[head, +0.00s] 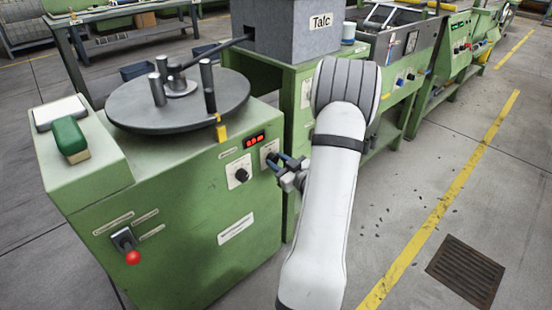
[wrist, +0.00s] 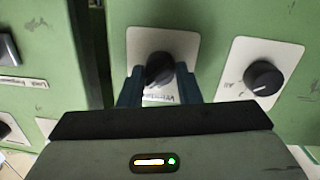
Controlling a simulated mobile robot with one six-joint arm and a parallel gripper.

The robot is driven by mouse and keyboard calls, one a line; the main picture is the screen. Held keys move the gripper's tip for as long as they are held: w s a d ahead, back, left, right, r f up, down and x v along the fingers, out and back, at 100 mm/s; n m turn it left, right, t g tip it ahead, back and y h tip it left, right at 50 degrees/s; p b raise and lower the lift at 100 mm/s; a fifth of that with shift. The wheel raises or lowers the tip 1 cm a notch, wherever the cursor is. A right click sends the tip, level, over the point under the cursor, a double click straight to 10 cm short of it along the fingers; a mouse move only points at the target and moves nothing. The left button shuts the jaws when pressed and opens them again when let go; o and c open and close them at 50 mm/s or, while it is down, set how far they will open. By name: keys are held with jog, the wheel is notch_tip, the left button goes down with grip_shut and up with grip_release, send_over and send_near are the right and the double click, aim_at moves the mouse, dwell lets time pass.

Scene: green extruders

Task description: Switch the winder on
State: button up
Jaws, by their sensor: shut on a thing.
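The winder is a green cabinet (head: 190,240) with a dark round turntable (head: 215,105) on top. A dark knob on a white plate (head: 271,152) sits at the right edge of its front face, partly hidden by my fingers. In the wrist view this dark knob (wrist: 160,66) is between my two fingers, above a label that is partly covered. My gripper (head: 280,163) reaches the knob from the right and is shut on it. The knob's pointer position is hard to read.
A second knob (head: 241,173) is beside it, also visible in the wrist view (wrist: 264,78). A red digital display (head: 254,140) is lit above. A grey Talc box (head: 290,30) stands behind.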

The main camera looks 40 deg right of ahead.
jog(key=shift+f+m+p, duration=0.15)
jog(key=shift+m+p, duration=0.6)
jog(key=shift+m, duration=0.35)
jog(key=shift+a, duration=0.1)
jog(key=o, duration=0.9)
jog(key=shift+o, duration=0.2)
jog(key=shift+s, duration=0.3)
jog(key=s+p, duration=0.1)
jog(key=s, duration=0.6)
jog(key=shift+d+r+p, duration=0.25)
jog(key=shift+r+p, duration=0.1)
